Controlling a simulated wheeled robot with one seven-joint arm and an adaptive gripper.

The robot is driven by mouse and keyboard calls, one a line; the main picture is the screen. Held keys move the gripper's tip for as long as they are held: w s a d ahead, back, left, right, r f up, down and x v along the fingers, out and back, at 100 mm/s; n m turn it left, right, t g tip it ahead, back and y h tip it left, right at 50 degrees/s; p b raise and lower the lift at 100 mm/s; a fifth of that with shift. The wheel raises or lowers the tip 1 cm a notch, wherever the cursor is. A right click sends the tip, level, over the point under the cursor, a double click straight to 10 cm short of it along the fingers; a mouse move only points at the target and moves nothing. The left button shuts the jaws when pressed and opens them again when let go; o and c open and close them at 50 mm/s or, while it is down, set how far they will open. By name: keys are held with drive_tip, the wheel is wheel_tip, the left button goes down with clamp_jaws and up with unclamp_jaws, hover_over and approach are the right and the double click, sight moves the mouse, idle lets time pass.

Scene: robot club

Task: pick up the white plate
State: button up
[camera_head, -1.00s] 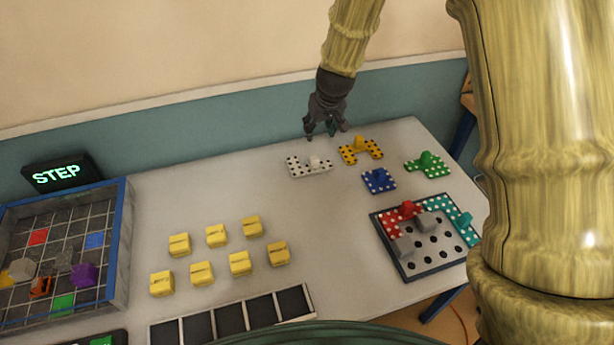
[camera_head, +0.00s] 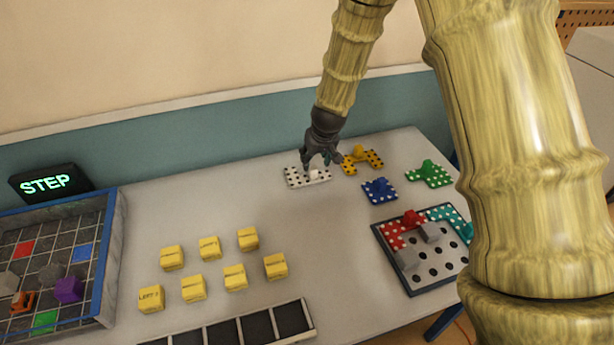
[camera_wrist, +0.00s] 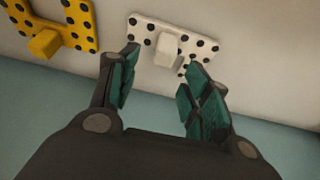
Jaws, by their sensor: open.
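The white plate (camera_head: 294,179) with black dots and a white knob lies flat on the table, near its back edge. It also shows in the wrist view (camera_wrist: 205,48), its knob at the middle. My gripper (camera_head: 320,162) is just above the plate in the head view and hides part of it. In the wrist view my gripper (camera_wrist: 158,88) is open, its two teal fingertips apart, with the knob seen beyond and between them. Nothing is held. Whether a fingertip touches the plate cannot be told.
The yellow plate (camera_head: 373,163) lies close to the right of the white plate. A blue plate (camera_head: 379,191) and a green plate (camera_head: 430,176) lie farther right. Yellow blocks (camera_head: 209,248) stand left; table between is clear.

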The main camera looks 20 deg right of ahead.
sight(312, 166)
drive_tip(key=shift+p+x, duration=0.8)
drive_tip(key=shift+x, duration=1.95)
drive_tip(key=shift+a, duration=0.15)
clamp_jaws()
